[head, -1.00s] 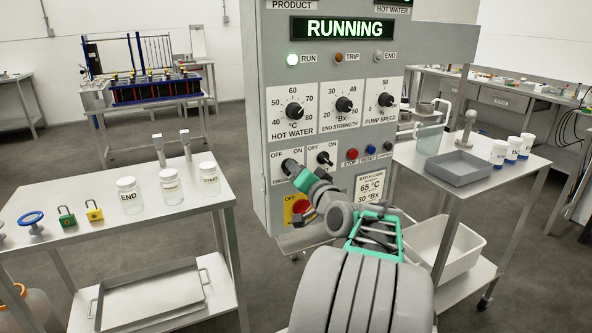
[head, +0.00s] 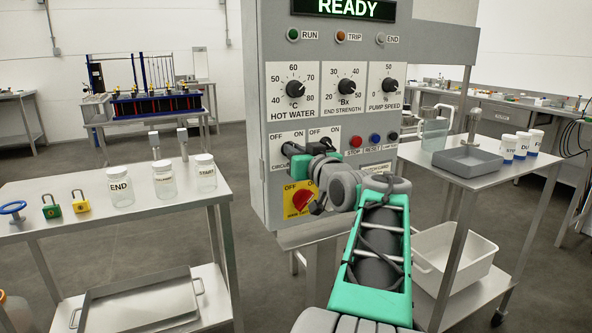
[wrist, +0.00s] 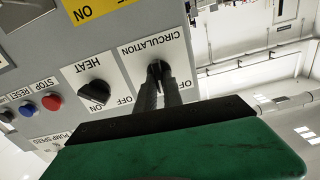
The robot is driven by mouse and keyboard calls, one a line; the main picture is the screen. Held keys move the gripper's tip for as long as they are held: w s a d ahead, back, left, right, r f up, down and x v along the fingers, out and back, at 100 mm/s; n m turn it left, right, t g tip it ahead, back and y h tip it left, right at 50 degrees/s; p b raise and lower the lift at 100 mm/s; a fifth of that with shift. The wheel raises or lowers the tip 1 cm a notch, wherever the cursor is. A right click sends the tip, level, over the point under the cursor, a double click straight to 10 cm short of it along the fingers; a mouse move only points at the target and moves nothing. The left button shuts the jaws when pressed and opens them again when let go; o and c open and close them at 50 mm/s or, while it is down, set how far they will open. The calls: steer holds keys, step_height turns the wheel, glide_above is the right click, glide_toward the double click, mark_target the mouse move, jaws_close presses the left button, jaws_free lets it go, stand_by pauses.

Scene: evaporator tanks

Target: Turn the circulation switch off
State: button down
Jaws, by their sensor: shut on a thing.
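The grey control panel (head: 362,75) carries the circulation plate (head: 287,138), with OFF at left and ON at right. My gripper (head: 291,150) is at this plate and hides most of the switch in the head view. In the wrist view the two dark fingers (wrist: 160,86) are shut on the black circulation switch (wrist: 155,70), one on each side. The OFF mark shows there beside the fingers; the ON mark is hidden, and I cannot tell which way the knob points. The display (head: 345,8) reads READY, and the green RUN lamp (head: 293,35) looks dim.
The heat switch (wrist: 94,93) sits close beside the circulation switch. A red main switch (head: 302,203) on yellow is just below my gripper. Stop and reset buttons (head: 355,141) are to the right. Side tables with jars (head: 163,180) and a grey tray (head: 468,160) flank the panel.

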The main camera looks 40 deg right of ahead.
steer(key=shift+a+f+n+b, duration=0.1)
steer(key=shift+n+b, duration=2.35)
steer(key=shift+b, duration=0.15)
steer(key=shift+a+f+n+b, duration=0.1)
steer(key=shift+n+b, duration=2.35)
steer(key=shift+b, duration=0.15)
steer(key=c, duration=1.5)
jaws_free()
steer(key=shift+r, duration=0.1)
steer(key=shift+p+v, duration=0.45)
steer(key=shift+v, duration=3.45)
